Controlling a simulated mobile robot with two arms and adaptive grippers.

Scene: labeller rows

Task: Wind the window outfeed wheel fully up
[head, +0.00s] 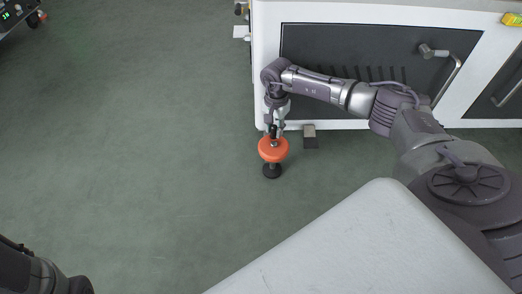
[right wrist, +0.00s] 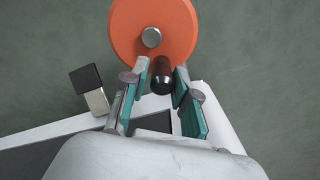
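My right gripper (head: 275,128) is at the wheel's edge on the machine side. In the right wrist view its teal-padded fingers (right wrist: 160,88) are apart, one on each side of the knob, with a gap showing on the left. My left gripper is out of view; part of my left arm shows at lower left.
The white machine (head: 262,60) with dark door panels and a bar handle (head: 447,78) runs along the top right. A small machine foot (head: 310,137) is right of the wheel. Dark equipment (head: 14,12) shows at top left. The green floor left of the wheel is clear.

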